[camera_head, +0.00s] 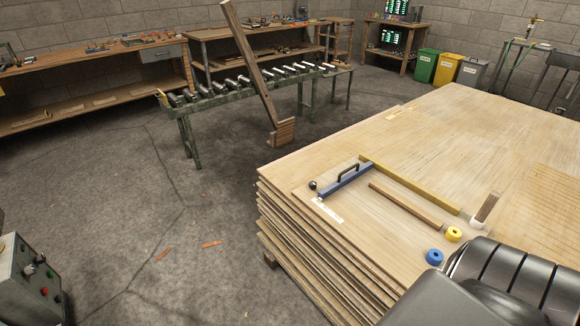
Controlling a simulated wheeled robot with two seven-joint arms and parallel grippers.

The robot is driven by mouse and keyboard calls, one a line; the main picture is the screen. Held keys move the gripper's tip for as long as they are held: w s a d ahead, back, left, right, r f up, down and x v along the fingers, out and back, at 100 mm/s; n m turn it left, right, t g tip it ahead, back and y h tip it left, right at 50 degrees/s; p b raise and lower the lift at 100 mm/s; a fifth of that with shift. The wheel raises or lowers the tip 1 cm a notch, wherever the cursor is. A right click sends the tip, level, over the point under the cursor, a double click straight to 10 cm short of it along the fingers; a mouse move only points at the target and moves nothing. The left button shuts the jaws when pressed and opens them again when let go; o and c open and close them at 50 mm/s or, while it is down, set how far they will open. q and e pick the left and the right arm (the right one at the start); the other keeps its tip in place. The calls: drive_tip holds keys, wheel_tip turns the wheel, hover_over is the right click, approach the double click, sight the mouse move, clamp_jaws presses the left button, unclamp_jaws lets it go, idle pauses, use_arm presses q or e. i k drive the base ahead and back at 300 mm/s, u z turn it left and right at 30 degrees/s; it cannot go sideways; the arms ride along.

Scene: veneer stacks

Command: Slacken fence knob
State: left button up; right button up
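The bar lies across the near left corner of the top sheet of a veneer stack (460,130). A long yellow strip (410,185) runs from the bar's far end toward the right. Neither gripper shows in this view. A dark grey part of my own arm fills the bottom right corner and covers part of the stack. I cannot tell how tight the knob is.
A wooden strip (405,206), a yellow roll (453,234), a blue roll (434,257) and a white cup-like holder (479,224) lie on the stack. A roller conveyor (250,88) with a leaning plank (250,65) stands behind. A control box (30,280) is at lower left. The floor between is mostly open.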

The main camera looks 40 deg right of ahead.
sight(313, 185)
drive_tip(key=i, duration=1.6)
drive_tip(key=z, duration=3.6)
